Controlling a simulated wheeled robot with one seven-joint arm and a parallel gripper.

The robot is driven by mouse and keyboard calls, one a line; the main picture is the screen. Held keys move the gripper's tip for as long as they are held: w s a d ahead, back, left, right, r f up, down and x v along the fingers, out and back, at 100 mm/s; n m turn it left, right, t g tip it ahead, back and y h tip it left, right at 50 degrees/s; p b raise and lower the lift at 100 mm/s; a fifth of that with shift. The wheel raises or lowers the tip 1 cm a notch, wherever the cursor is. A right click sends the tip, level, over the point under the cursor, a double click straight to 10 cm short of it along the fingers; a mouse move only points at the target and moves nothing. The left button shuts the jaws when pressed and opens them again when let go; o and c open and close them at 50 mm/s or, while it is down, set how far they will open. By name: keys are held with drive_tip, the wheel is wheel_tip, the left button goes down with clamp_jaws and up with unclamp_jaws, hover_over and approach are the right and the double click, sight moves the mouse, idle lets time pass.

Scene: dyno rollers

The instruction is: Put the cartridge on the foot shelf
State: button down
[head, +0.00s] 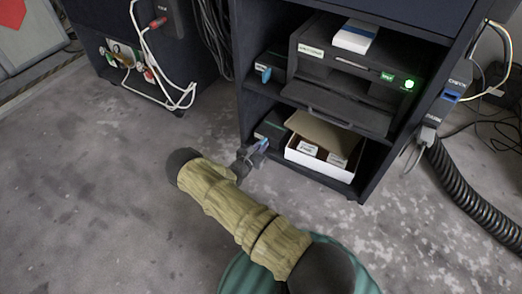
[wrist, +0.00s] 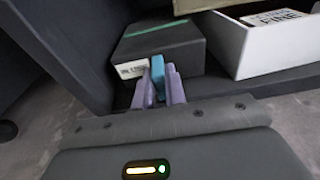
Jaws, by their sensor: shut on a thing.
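The cartridge (head: 272,127) is a dark box with a green stripe, a white label and a blue tab. It is inside the left part of the lowest shelf, the foot shelf (head: 330,189), beside a white carton. My gripper (head: 257,147) is in front of it, at the shelf's front left. In the wrist view the purple fingers (wrist: 162,86) are shut on the blue tab of the cartridge (wrist: 165,45). The foot shelf's front edge (wrist: 280,84) also shows there. Whether the cartridge's underside touches the shelf is hard to tell.
The open white carton (head: 318,170) with small boxes stands to the cartridge's right. Above is a dark printer-like machine (head: 340,75) with a green light. Another dark unit with a blue tab (head: 266,73) is left of it. A ribbed hose (head: 465,190) lies at right. Open floor lies left.

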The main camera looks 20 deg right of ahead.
drive_tip(key=shift+a+f, duration=0.15)
drive_tip(key=shift+a, duration=0.1)
drive_tip(key=shift+f, duration=0.2)
drive_tip(key=c, duration=1.5)
unclamp_jaws()
drive_tip(key=shift+o, duration=0.2)
drive_tip(key=p+v, duration=0.5)
drive_tip(key=v, duration=0.7)
drive_tip(key=shift+s+p, duration=0.2)
drive_tip(key=shift+p, duration=0.15)
